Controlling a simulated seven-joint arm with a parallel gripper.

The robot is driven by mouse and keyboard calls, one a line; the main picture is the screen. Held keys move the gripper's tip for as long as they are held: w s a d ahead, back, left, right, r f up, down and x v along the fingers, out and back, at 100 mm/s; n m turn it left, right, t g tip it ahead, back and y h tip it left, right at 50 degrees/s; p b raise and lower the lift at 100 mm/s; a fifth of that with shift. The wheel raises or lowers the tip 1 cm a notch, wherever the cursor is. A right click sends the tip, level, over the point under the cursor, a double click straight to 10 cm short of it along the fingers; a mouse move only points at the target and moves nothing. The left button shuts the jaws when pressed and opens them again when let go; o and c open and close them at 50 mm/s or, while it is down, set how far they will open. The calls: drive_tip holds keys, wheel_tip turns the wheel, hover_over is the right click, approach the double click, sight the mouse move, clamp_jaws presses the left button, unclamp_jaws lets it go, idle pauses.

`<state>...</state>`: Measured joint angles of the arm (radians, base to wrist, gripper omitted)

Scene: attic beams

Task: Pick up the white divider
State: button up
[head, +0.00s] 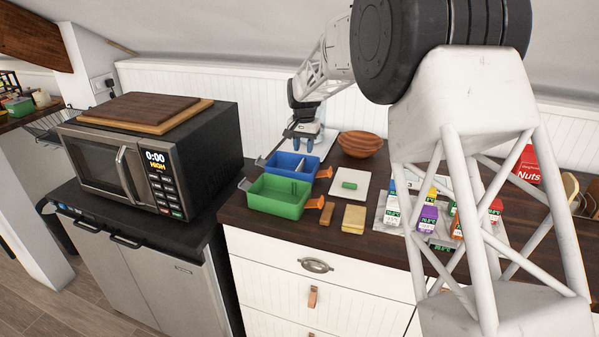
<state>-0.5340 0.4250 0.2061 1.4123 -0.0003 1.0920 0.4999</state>
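I cannot clearly make out a white divider. A blue bin (280,170) on the dark wooden counter has a thin upright panel (299,165) inside it, too small to tell its colour for sure. A green bin (276,204) stands in front of it, also with a thin upright panel inside. My gripper (296,134) is at the back of the counter, pointing down just behind the blue bin. A whitish object (318,141) shows beside and behind it, partly hidden by the gripper. The fingers are too small and dark to tell whether they are open or shut.
A microwave (150,160) with wooden boards on top stands left. My arm hides part of the right side.

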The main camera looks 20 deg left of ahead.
sight(299, 166)
drive_tip(key=shift+w+a+f, duration=0.15)
drive_tip(key=shift+a+f, duration=0.2)
drive_tip(key=shift+a, duration=0.2)
drive_tip(key=shift+w+a+f, duration=0.1)
drive_tip(key=shift+a+f, duration=0.2)
drive_tip(key=shift+a, duration=0.2)
drive_tip(key=shift+f, duration=1.3)
drive_tip(key=shift+f, duration=0.1)
drive_tip(key=shift+w+d+f, duration=0.15)
drive_tip(key=shift+f, duration=2.35)
clamp_jaws()
